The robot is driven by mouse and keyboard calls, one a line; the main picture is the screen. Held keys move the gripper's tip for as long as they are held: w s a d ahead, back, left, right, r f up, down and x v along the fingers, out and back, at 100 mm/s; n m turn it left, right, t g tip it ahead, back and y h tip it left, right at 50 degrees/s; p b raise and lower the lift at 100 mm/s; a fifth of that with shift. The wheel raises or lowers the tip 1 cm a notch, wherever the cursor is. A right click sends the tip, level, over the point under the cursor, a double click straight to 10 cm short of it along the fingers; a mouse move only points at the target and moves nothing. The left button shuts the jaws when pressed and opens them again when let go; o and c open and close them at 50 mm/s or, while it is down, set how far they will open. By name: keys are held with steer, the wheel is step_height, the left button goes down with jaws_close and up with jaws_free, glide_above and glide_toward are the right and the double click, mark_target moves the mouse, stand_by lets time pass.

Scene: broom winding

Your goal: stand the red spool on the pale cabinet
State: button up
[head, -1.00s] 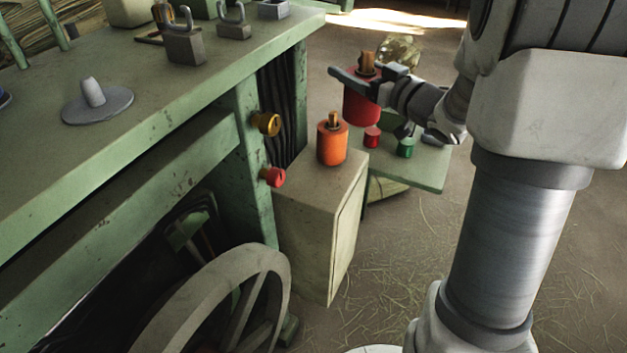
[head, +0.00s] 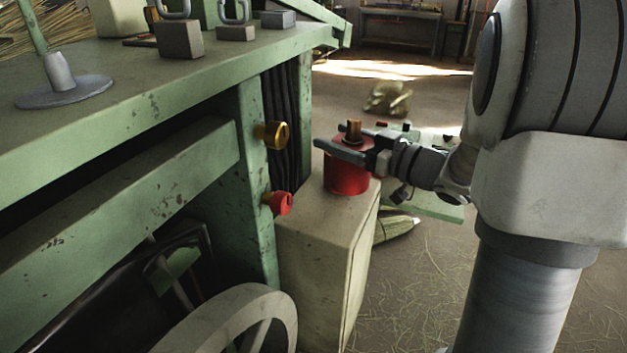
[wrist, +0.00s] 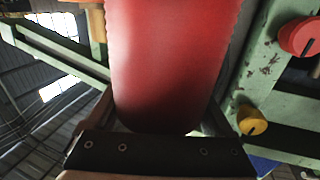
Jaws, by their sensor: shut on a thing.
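The red spool (head: 348,178), with a brown peg on top, is upright in my gripper (head: 343,141). The gripper is shut on it near its top. In the head view the spool stands over the top of the pale cabinet (head: 303,222). I cannot tell whether its base touches that top. In the wrist view the red spool (wrist: 168,65) fills the middle, between the fingers.
The green bench (head: 120,115) stands left of the cabinet, with a brass knob (head: 273,134) and a red knob (head: 279,202) sticking out towards it. A low green table (head: 440,208) is behind at the right. A grey wheel (head: 235,318) is in front.

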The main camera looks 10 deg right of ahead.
mark_target(351, 187)
steer(key=w+a+f+b, duration=0.1)
steer(key=a+f+b, duration=0.2)
steer(key=a+f, duration=0.2)
steer(key=shift+w+a+f, duration=0.2)
steer(key=shift+w+f, duration=0.1)
steer(key=shift+f, duration=0.85)
steer(key=shift+f, duration=0.25)
steer(key=o, duration=1.4)
steer(key=p+v, duration=0.1)
steer(key=v, duration=1.1)
steer(key=shift+r+p, duration=0.25)
steer(key=shift+p, duration=0.15)
